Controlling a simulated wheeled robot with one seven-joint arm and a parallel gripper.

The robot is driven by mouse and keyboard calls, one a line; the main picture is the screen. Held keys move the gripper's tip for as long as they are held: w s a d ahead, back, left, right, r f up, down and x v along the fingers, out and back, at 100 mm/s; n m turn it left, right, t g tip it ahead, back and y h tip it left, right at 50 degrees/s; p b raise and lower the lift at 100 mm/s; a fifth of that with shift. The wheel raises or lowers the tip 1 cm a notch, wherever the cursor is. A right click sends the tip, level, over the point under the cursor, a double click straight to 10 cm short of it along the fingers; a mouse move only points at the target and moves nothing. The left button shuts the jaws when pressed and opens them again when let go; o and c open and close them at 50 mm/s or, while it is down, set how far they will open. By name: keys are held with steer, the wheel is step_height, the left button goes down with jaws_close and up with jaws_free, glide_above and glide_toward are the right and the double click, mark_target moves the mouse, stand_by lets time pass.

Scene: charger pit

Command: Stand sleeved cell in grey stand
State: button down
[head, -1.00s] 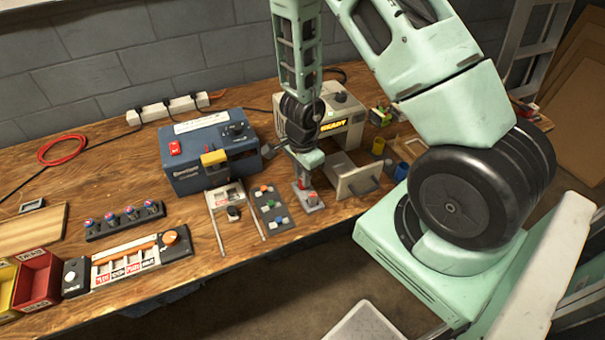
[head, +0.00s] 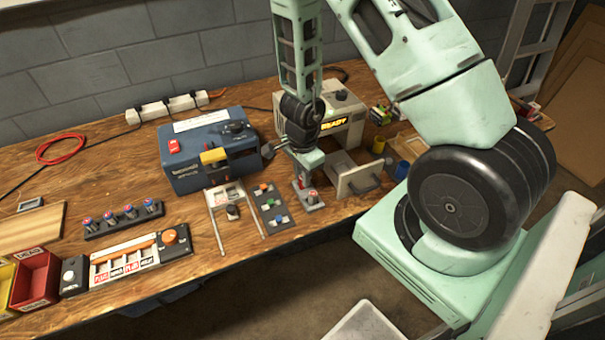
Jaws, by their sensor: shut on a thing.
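The grey stand (head: 311,207) is a small flat piece near the bench's front edge, right of a dark button board. My gripper (head: 303,181) points down just above and behind the stand, its fingers small and partly hidden. It is shut on the sleeved cell, which is mostly hidden at this scale. A small red-topped piece (head: 313,196) shows at the stand; I cannot tell whether it is part of the stand or the cell. Several red-and-blue-topped cells (head: 130,212) stand in a dark rack on the left.
The blue charger (head: 210,155) and a cream unit (head: 345,118) stand behind. A grey panel with a handle (head: 362,180) is close to the right of my gripper. The button board (head: 271,206) is close on the left. Red and yellow bins (head: 38,278) sit far left.

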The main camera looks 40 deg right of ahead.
steer(key=shift+f, duration=0.1)
steer(key=c, duration=1.2)
jaws_free()
steer(key=shift+r+p, duration=3.4)
steer(key=shift+r, duration=0.15)
